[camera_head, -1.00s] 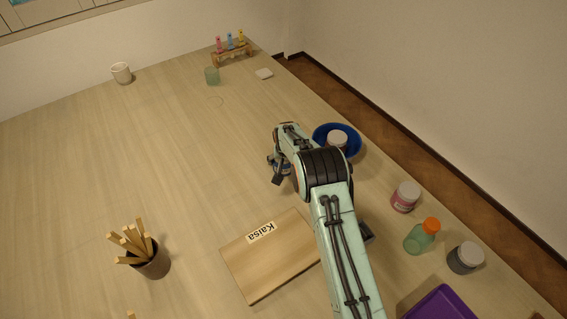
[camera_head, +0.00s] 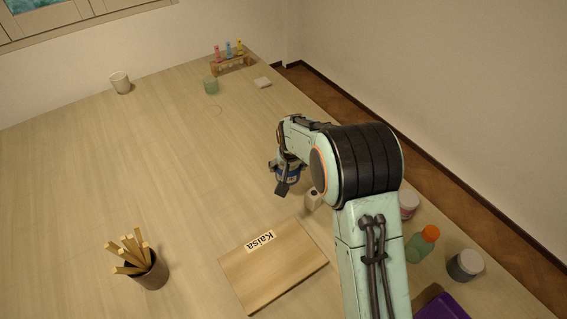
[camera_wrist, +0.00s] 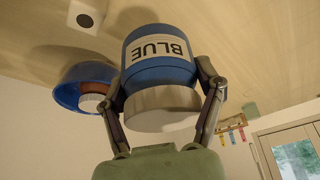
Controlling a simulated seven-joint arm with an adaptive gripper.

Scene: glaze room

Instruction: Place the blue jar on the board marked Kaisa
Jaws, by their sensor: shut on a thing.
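My gripper (camera_head: 284,181) is shut on the blue jar (camera_wrist: 160,62), seen close up in the wrist view. The jar has a white band reading BLUE and a pale lid, with one finger on each side. In the head view, only a little of the jar (camera_head: 290,175) shows behind the fingers, and I cannot tell its exact height over the table. The wooden board (camera_head: 275,272) lies on the table, nearer than the gripper, with a white label reading Kaisa. No object rests on its visible top.
A small white block with a dark spot (camera_head: 313,200) stands between gripper and board. A blue bowl (camera_wrist: 66,94) holding a jar shows in the wrist view. A stick holder (camera_head: 152,273) is left of the board; an orange-capped bottle (camera_head: 421,244) and grey jar (camera_head: 464,266) stand right.

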